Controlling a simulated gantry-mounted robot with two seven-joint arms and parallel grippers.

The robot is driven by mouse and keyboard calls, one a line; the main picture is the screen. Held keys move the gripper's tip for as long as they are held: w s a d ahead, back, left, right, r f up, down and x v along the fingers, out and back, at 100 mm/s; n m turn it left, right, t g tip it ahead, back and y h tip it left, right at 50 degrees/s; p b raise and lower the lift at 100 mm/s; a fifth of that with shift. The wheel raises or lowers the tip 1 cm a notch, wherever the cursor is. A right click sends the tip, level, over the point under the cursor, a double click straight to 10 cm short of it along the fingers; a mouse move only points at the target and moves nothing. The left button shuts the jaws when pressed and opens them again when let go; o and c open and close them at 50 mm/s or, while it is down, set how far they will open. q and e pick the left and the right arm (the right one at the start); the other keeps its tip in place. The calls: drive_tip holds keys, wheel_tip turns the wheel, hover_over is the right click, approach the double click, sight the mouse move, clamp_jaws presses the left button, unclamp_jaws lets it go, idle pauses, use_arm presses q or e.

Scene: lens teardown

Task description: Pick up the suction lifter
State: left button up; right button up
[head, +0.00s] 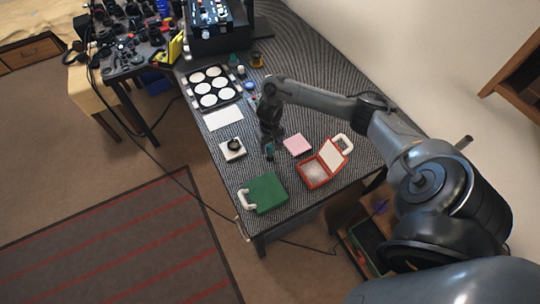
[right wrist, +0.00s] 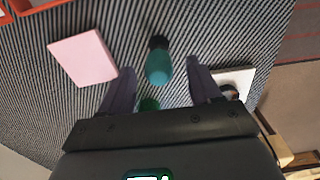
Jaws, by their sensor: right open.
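The suction lifter appears to be the small teal piece with a dark end (right wrist: 158,66), on the striped mat in the right wrist view. It shows between and just beyond the two fingers of my right gripper (head: 268,145). In the head view the teal piece (head: 270,153) is small, right at the fingertips. My right gripper is open, with a finger on either side of the lifter and gaps on both sides. I cannot tell how far its tips are above the mat. My left gripper is not in view.
A pink pad (head: 297,144) and an open red case (head: 316,172) lie to the right. A white square with a dark ring (head: 232,148) lies left. A green case (head: 265,193) lies nearer the front. A tray of white discs (head: 209,88) sits further back.

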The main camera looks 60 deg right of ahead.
sight(270, 151)
drive_tip(key=shift+d+f+b, duration=0.1)
drive_tip(key=shift+f+b, duration=0.75)
drive_tip(key=shift+f, duration=1.75)
drive_tip(key=c, duration=1.1)
drive_tip(key=shift+o, duration=0.2)
drive_tip(key=shift+r, duration=0.1)
